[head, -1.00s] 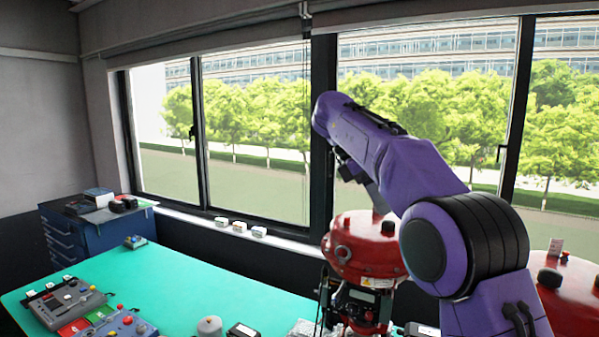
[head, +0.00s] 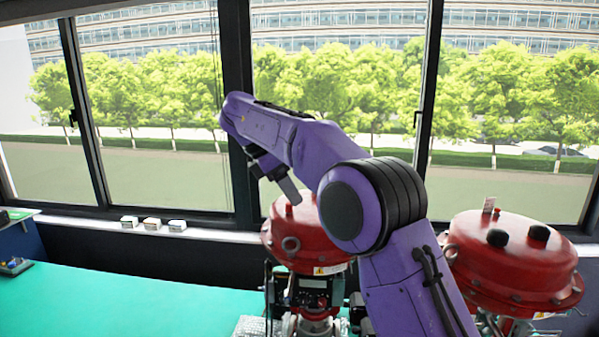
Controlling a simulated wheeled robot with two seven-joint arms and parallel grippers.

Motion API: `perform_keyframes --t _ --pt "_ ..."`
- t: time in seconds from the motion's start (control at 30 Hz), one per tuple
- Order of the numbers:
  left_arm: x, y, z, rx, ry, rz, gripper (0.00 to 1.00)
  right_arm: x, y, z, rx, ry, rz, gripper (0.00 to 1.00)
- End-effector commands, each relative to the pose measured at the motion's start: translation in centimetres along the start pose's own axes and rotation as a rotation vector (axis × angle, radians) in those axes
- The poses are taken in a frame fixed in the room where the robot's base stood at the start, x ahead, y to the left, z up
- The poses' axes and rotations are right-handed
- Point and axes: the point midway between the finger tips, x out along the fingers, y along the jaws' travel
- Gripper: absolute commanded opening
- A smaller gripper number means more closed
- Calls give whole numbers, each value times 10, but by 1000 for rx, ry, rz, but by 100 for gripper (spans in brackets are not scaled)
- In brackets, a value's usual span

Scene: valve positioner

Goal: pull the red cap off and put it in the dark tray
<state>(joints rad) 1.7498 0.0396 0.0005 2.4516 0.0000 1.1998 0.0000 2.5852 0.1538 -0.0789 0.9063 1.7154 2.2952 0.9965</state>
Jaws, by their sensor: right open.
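A red valve actuator (head: 285,238) stands at the middle, with a positioner with a small display (head: 313,284) below it. My right gripper (head: 288,188) hangs from the purple arm, open, just over the top of this actuator. I cannot tell whether it touches it. A second red actuator (head: 515,265) stands at the right with two black knobs on top. A small red piece (head: 497,212) is on it beside a pale tag; I cannot tell whether it is the red cap. No dark tray shows clearly. My left gripper is out of view.
A green table (head: 120,305) fills the lower left and is mostly clear. A small device (head: 14,266) sits at its far left. Several small white boxes (head: 151,223) stand on the window sill. My right arm hides the space between the actuators.

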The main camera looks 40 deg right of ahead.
Motion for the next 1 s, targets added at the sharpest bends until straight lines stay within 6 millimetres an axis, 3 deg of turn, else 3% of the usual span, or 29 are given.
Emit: perform_keyframes --t 0.03,0.1,0.47,0.6,0.77,0.8,0.83,1.0 --pt "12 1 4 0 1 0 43 14 3 -8 -4 -4 -1 48" --pt "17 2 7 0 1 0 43 19 6 -12 -7 -6 1 48" --pt "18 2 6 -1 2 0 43 24 8 -8 -5 -5 -2 48" --pt "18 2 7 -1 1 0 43 24 8 -8 -5 -5 -3 3" --pt "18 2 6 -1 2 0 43 25 8 -9 -6 -5 -4 0" --pt "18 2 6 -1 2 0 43 25 8 -9 -6 -4 -5 10" --pt "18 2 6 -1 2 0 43 25 8 -9 -6 -4 -5 0" --pt "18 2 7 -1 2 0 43 24 8 -10 -8 -3 -5 0"
